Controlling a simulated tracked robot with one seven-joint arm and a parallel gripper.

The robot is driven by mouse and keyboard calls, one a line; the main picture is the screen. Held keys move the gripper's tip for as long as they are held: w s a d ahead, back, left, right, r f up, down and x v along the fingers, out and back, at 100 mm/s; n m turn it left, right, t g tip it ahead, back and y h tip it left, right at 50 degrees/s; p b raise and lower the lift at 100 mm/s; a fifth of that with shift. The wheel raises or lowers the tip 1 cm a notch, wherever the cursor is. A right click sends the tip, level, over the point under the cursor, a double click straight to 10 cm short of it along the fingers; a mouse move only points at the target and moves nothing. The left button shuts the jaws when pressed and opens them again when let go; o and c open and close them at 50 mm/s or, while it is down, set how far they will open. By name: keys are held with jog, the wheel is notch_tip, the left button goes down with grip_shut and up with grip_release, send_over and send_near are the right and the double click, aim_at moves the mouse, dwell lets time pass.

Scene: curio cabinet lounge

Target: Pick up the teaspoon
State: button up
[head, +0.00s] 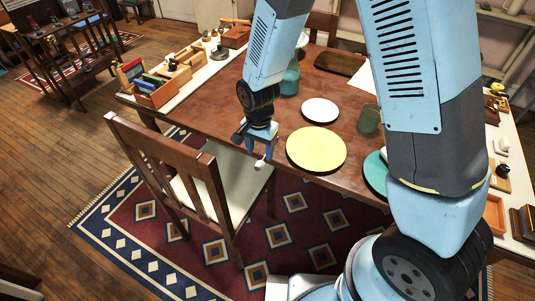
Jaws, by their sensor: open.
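My gripper (257,146) is blue and points down over the near left edge of the wooden table (232,101), left of the yellow plate. Its jaws are open. A small pale rounded end on a thin stem, which looks like the teaspoon (260,163), shows just below the jaws at the table's edge. The gripper hides the rest of it. I cannot tell whether the jaws touch it.
A yellow plate (316,149), a white plate (320,110), a teal plate (375,172) and a green glass (369,119) stand on the table. A wooden chair (168,165) is close below my gripper. A box of books (154,90) stands at the left.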

aim_at(261, 164)
jog(key=shift+f, duration=2.6)
grip_shut()
